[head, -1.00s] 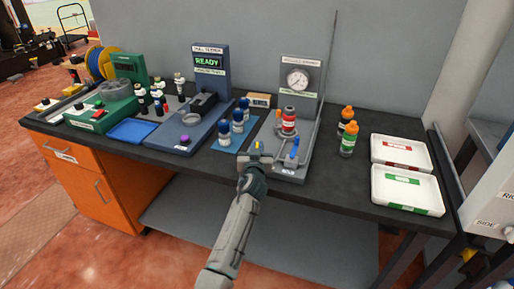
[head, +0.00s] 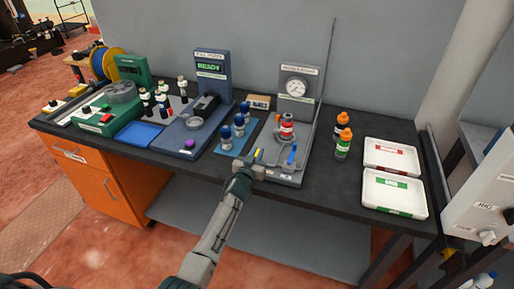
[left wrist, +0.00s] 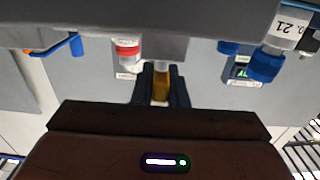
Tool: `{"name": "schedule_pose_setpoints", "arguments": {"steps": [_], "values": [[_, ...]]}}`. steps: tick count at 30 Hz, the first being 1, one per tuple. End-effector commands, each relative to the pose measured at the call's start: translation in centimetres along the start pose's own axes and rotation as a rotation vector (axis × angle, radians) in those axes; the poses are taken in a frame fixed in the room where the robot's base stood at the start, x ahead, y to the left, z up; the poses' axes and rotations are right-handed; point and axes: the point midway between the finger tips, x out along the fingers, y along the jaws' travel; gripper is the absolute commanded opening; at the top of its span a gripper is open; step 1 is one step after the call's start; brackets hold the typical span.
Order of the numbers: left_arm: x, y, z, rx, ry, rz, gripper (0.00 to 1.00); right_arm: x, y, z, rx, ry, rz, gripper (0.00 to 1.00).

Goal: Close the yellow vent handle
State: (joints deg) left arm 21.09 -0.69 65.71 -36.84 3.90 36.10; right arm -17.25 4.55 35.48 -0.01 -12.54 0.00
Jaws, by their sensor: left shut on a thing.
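The yellow vent handle (head: 257,154) is at the front left of the grey gauge stand (head: 283,179). It points up from the stand's base, beside the blue handle (head: 292,155). My left gripper (head: 252,166) is at the front left edge of the stand, shut on the yellow handle. In the left wrist view the yellow handle (left wrist: 161,86) sits between the two dark fingers (left wrist: 160,92). The fingers hide part of it. The blue handle (left wrist: 71,46) also shows there, apart from the fingers. My right gripper is out of view.
Several blue-capped bottles (head: 239,125) stand on a blue mat just left. Two orange-capped bottles (head: 342,135) and two white trays (head: 394,207) are to the right. Bare dark bench top (head: 325,190) lies between stand and trays.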

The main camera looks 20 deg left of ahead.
Motion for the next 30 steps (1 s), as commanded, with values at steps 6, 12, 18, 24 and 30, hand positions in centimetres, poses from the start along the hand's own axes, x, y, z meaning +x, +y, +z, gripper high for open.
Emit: {"name": "schedule_pose_setpoints", "arguments": {"steps": [6, 12, 18, 24, 30], "values": [[0.0, 0.0, 0.1, -0.002, 0.002, 0.005, 0.0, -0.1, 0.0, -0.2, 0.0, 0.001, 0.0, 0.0], [0.0, 0.0, 0.1, -0.002, 0.001, 0.005, 0.24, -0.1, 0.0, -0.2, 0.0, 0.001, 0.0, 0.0], [0.0, 0.0, 0.1, -0.001, 0.001, 0.004, 0.35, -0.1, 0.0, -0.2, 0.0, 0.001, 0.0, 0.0], [-0.3, 0.0, 0.0, -0.001, 0.001, 0.004, 0.35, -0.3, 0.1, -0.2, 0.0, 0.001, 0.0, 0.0], [-2.9, 0.0, -0.2, -0.001, -0.001, 0.004, 0.35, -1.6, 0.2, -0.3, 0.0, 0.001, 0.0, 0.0]]}}
